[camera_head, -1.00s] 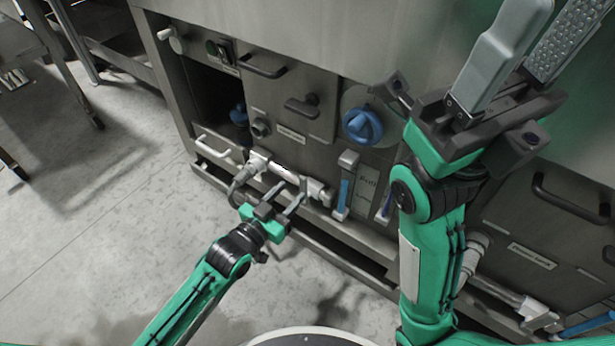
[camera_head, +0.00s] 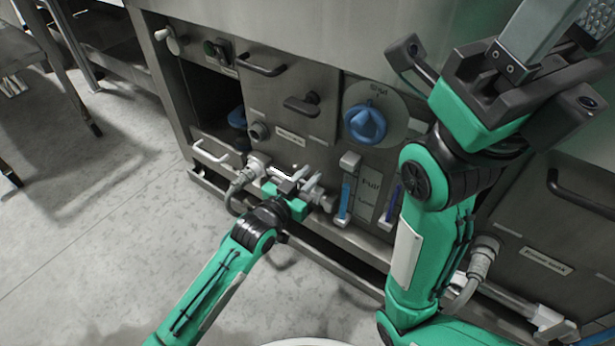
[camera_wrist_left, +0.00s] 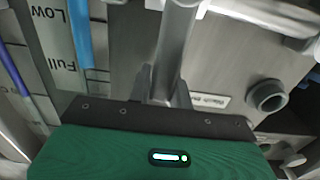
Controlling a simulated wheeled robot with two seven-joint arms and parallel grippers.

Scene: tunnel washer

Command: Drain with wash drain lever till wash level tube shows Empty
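The grey drain lever (camera_wrist_left: 178,45) runs between the two fingers of my left gripper in the left wrist view. My left gripper (camera_head: 307,181) is at the drain pipe fittings low on the machine front. Its fingers stand apart on either side of the lever; a firm grip on it is not visible. A blue-filled level tube (camera_head: 345,198) stands right of the gripper and also shows in the wrist view (camera_wrist_left: 82,35). A plate (camera_head: 368,197) beside it reads Full and Low. My right gripper (camera_head: 565,45) is open and raised, partly cut off by the frame's top.
A second blue tube (camera_head: 393,205) stands right of the plate. A blue knob (camera_head: 365,124) sits above. Open floor (camera_head: 90,240) lies at left.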

